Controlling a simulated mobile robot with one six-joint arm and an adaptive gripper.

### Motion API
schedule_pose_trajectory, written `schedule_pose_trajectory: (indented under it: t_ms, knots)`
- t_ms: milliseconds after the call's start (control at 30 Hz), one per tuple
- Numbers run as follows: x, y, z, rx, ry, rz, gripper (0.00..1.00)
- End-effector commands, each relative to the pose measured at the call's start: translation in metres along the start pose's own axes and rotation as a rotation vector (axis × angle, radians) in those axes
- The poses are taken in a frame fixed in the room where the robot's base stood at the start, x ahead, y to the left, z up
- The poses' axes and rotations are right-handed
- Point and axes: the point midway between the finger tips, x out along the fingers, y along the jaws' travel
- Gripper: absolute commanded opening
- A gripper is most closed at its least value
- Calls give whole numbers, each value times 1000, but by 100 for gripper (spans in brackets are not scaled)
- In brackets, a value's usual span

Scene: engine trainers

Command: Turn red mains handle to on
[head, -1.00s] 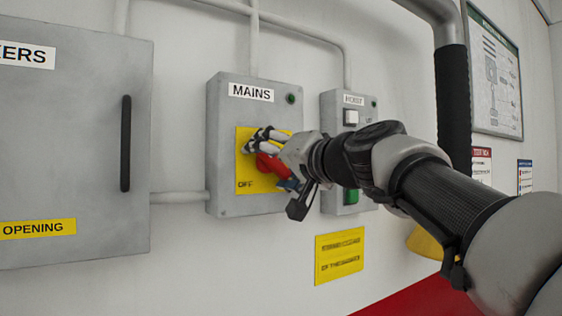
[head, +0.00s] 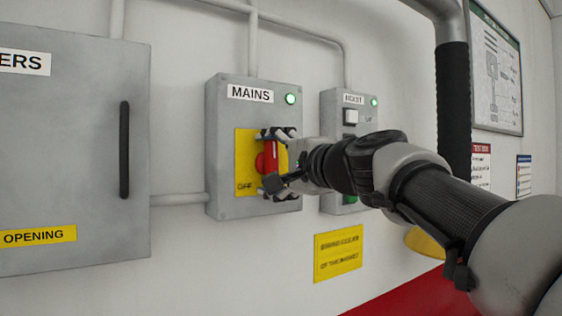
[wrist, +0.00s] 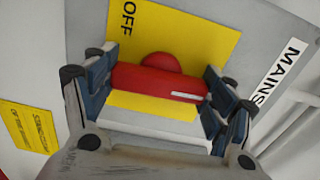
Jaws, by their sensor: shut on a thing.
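The red mains handle (head: 270,157) stands about upright on a yellow plate (head: 245,150) on the grey MAINS box (head: 226,120). OFF is printed at the plate's lower left. A green lamp (head: 291,99) at the box's upper right is lit. My gripper (head: 276,162) is at the handle from the right, one finger at its top and one near its bottom. In the wrist view the red handle (wrist: 160,83) lies between the two blue-padded fingers of my gripper (wrist: 162,92), which is shut on its ends. My gripper hides the plate's right part.
The HOIST box (head: 335,112) with its buttons is close on the right, partly behind my arm. A cabinet with a black handle (head: 124,150) is on the left. A vertical pipe with a black sleeve (head: 453,110) stands behind my arm.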

Motion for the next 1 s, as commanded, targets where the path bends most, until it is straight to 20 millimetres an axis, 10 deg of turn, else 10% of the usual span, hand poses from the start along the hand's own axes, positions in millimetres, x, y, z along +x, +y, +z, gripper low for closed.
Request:
schedule_pose_trajectory:
  t_ms: [667,700,1000]
  knots:
    - [0,0,0,66,0,0,52]
    - [0,0,0,66,0,0,78]
    - [0,0,0,63,0,0,97]
